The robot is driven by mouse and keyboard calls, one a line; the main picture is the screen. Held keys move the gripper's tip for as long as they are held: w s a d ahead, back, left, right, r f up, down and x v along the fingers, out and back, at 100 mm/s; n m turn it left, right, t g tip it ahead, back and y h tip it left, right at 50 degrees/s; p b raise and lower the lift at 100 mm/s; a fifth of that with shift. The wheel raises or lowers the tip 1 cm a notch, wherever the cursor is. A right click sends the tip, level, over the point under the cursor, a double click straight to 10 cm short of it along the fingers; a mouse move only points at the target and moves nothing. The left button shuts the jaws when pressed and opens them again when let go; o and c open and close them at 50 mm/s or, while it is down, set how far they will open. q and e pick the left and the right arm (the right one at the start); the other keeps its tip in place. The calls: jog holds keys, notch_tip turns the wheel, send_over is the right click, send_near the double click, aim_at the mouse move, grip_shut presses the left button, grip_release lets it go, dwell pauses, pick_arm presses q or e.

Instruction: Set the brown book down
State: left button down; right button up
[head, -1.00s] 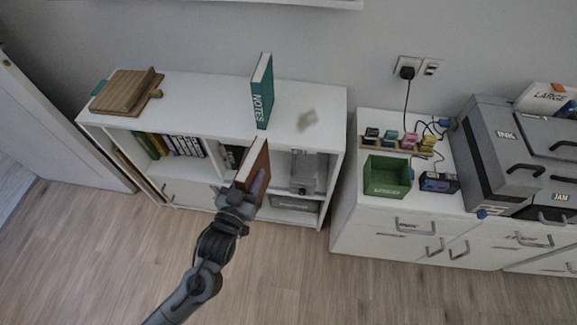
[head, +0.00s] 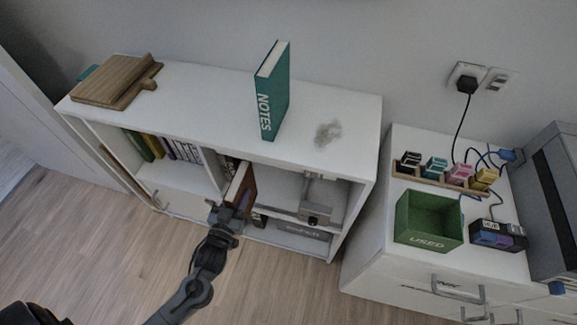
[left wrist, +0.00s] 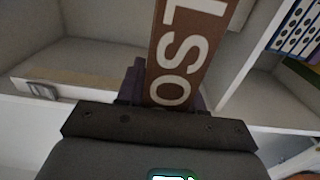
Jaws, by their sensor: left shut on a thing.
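The brown book (head: 248,190) is upright at the front opening of the shelf unit's middle compartment. My left gripper (head: 232,209) is shut on its near end. In the left wrist view the brown book (left wrist: 183,50) stands between the fingers with large white letters on its spine. The gripper (left wrist: 160,98) shows below it, its fingers partly hidden by the book. I cannot tell whether the book touches the shelf board. My right gripper is not identifiable in these views.
A teal NOTES book (head: 273,95) stands on the white shelf unit (head: 205,90), beside a grey smudge (head: 327,132). A wooden board (head: 118,82) lies at the left. A grey device (head: 316,205) sits right of the brown book.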

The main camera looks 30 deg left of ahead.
pick_arm(q)
jog(key=shift+w+f, duration=0.15)
jog(key=shift+w, duration=0.05)
jog(key=b+x, duration=0.1)
jog(key=x, duration=0.1)
jog(key=shift+w+a+f+b, duration=0.15)
jog(key=shift+w+a+b, duration=0.05)
jog(key=shift+w+b, duration=0.15)
jog(key=b+x, duration=0.7)
jog(key=x, duration=0.9)
notch_tip(320, 180, down, 7)
jog(key=b, duration=0.5)
jog(key=shift+w+r+b, duration=0.2)
jog(key=shift+b, duration=0.15)
pick_arm(e)
notch_tip(320, 180, down, 15)
jog(key=s, duration=0.1)
jog(key=shift+d+f, duration=0.15)
jog(key=shift+d, duration=0.05)
pick_arm(q)
jog(key=shift+w+a, duration=0.1)
jog(key=shift+f, duration=0.1)
